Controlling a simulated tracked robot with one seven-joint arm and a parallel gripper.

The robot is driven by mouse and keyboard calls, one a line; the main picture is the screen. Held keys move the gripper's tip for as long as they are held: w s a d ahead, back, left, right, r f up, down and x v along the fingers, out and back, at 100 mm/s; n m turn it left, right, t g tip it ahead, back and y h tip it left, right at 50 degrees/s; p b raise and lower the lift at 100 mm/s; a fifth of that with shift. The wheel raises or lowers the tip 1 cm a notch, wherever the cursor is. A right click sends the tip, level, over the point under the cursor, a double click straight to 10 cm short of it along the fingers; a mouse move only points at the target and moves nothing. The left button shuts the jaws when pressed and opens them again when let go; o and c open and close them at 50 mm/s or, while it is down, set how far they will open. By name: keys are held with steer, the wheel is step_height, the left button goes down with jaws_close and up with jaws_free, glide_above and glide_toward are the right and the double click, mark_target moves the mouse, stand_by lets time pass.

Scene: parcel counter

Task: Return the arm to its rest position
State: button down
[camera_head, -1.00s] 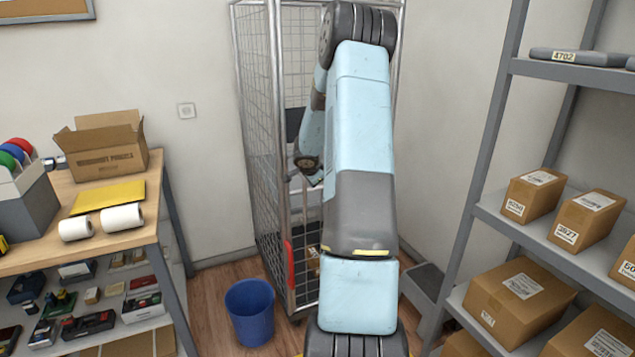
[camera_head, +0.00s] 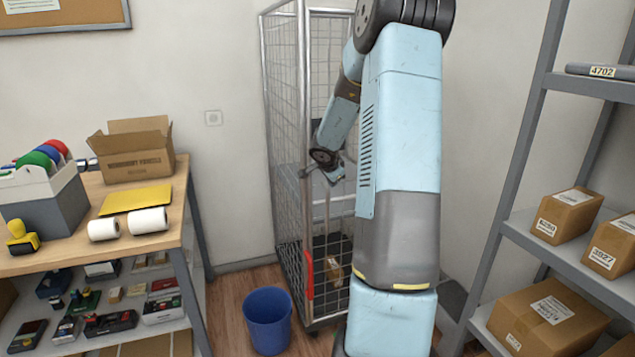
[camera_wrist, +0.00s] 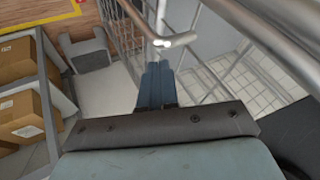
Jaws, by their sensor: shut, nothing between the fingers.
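My arm rises in front of the roll cage (camera_head: 285,140) and bends at its top, with the forearm hanging down to the left. My gripper (camera_head: 336,176) is at its lower end, small and level with the middle of the cage. In the wrist view the blue-grey fingers (camera_wrist: 157,85) are together with nothing between them. Metal cage rails (camera_wrist: 185,40) pass close beyond the fingertips. I cannot tell whether the fingers touch a rail. My upper arm hides the right part of the cage.
A small parcel (camera_head: 334,271) lies in the cage's bottom. A blue bin (camera_head: 268,320) stands left of the cage. The wooden counter (camera_head: 180,205) is at the left. A grey shelf (camera_head: 560,258) with cartons is at the right. Bare floor shows between counter and bin.

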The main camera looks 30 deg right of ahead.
steer(key=a+r+n+t+y, duration=0.3)
steer(key=a+r+n+t, duration=0.3)
steer(key=a+r, duration=1.1)
steer(key=s+a+r+n+g+y, duration=0.1)
steer(key=s+a+r+n+y, duration=0.1)
steer(key=s+a+n, duration=0.4)
steer(key=s+a+r+n+y, duration=0.1)
steer(key=s+a+r+y, duration=0.1)
steer(key=s+a, duration=0.45)
steer(key=s+a+f+n+g+h, duration=0.1)
steer(key=s+n+g, duration=0.1)
steer(key=s, duration=0.9)
steer(key=s+a+n+g, duration=0.2)
steer(key=s+n, duration=0.1)
steer(key=s, duration=0.9)
steer(key=shift+f+g+h, duration=0.3)
steer(key=shift+f+h, duration=0.1)
